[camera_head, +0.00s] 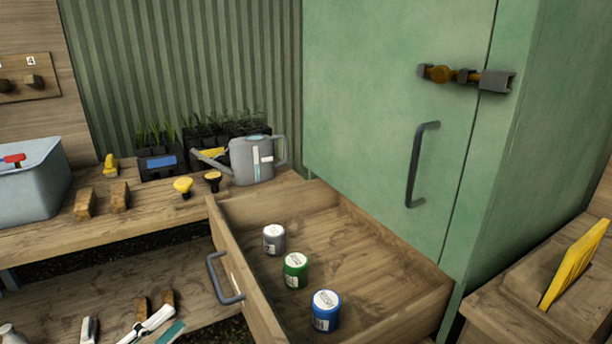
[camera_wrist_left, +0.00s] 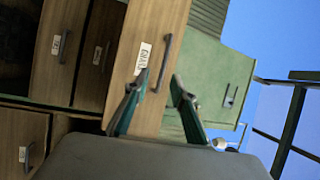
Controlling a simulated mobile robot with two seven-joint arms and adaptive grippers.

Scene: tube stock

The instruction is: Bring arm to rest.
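My left gripper (camera_wrist_left: 160,82) shows in the left wrist view with its two dark and teal fingers apart. Nothing is held between them. Behind the fingers is a wooden drawer front with a white label (camera_wrist_left: 142,58) and a dark handle (camera_wrist_left: 166,62); I cannot tell the distance to it. In the head view, pale and teal parts show at the lower left edge, cut off by the frame; I cannot tell which of them belong to my gripper. My right gripper is in neither view.
An open drawer (camera_head: 372,238) holds a grey-white tin (camera_head: 274,241), a green tin (camera_head: 295,272) and a blue tin (camera_head: 325,312). A green cabinet (camera_head: 365,90) stands behind. A watering can (camera_head: 252,160), seedling trays (camera_head: 160,163) and a grey bin (camera_head: 30,185) stand on the bench.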

